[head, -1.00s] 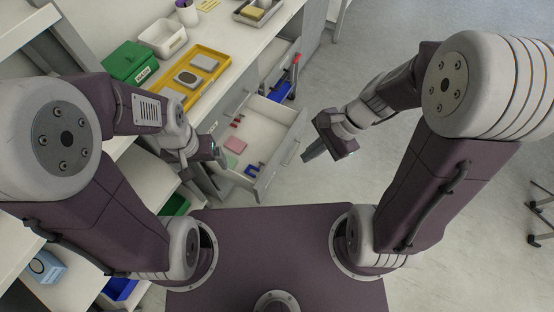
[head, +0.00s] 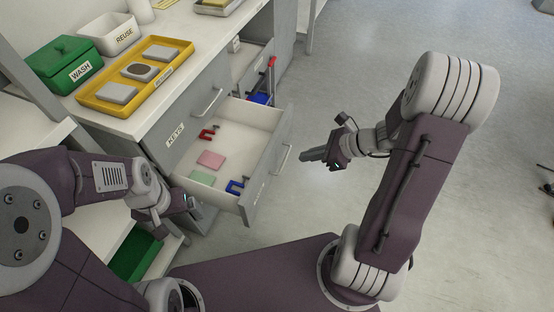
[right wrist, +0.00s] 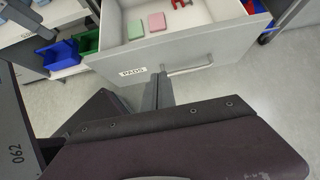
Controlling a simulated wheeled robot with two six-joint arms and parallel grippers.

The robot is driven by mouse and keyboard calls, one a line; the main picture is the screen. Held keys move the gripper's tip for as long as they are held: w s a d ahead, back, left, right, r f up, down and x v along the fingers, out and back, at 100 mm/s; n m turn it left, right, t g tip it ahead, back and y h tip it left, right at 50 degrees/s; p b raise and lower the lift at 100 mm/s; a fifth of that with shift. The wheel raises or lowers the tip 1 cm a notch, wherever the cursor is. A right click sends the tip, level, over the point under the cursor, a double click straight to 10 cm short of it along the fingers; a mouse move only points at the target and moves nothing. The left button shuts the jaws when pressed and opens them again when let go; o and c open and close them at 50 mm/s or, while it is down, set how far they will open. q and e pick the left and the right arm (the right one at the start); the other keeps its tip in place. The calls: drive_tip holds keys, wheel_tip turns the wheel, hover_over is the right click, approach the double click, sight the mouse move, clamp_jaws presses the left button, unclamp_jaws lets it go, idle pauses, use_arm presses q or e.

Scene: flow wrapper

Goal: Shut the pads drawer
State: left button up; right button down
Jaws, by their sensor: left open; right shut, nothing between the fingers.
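The pads drawer (head: 232,128) stands pulled out of the grey cabinet in the head view. Its label PADS (right wrist: 132,71) and its front (right wrist: 215,50) show in the right wrist view. Inside lie a pink pad (head: 211,159), a green pad (head: 202,178), a red clamp (head: 209,133) and a blue clamp (head: 237,186). My right gripper (head: 304,156) is shut and empty, just outside the drawer front by the bar handle (head: 283,158); its fingers point at the front, and contact cannot be told. My left gripper (head: 190,206) is open, left of the drawer's near corner.
The KEYS drawer (head: 176,134) above is shut. On the counter are a yellow tray (head: 118,101), a green WASH box (head: 62,62) and a white REUSE bin (head: 108,36). The floor (head: 335,85) right of the drawer is clear.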

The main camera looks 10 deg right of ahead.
sight(268, 158)
use_arm(q)
drive_tip(key=shift+f+b, duration=2.15)
drive_tip(key=shift+f, duration=0.4)
use_arm(e)
drive_tip(key=shift+w+a+f, duration=0.9)
drive_tip(key=shift+a, duration=0.45)
drive_tip(key=shift+w+a+f, duration=0.85)
drive_tip(key=shift+w+a, duration=0.05)
drive_tip(key=shift+a, duration=0.4)
drive_tip(key=shift+w+a+f, duration=0.9)
drive_tip(key=shift+a, duration=0.45)
drive_tip(key=shift+w+a, duration=0.1)
drive_tip(key=shift+a, duration=0.1)
use_arm(q)
drive_tip(key=shift+w+a+r+p, duration=0.3)
drive_tip(key=shift+a+r+p, duration=0.2)
drive_tip(key=shift+r+p, duration=0.25)
drive_tip(key=shift+w+a+r+p, duration=0.3)
drive_tip(key=shift+a+r+p, duration=0.15)
drive_tip(key=shift+r+p, duration=0.3)
use_arm(e)
drive_tip(key=w+a, duration=0.6)
drive_tip(key=a, duration=0.3)
drive_tip(key=w+a, duration=0.6)
drive_tip(key=a, duration=0.3)
drive_tip(key=shift+d, duration=0.15)
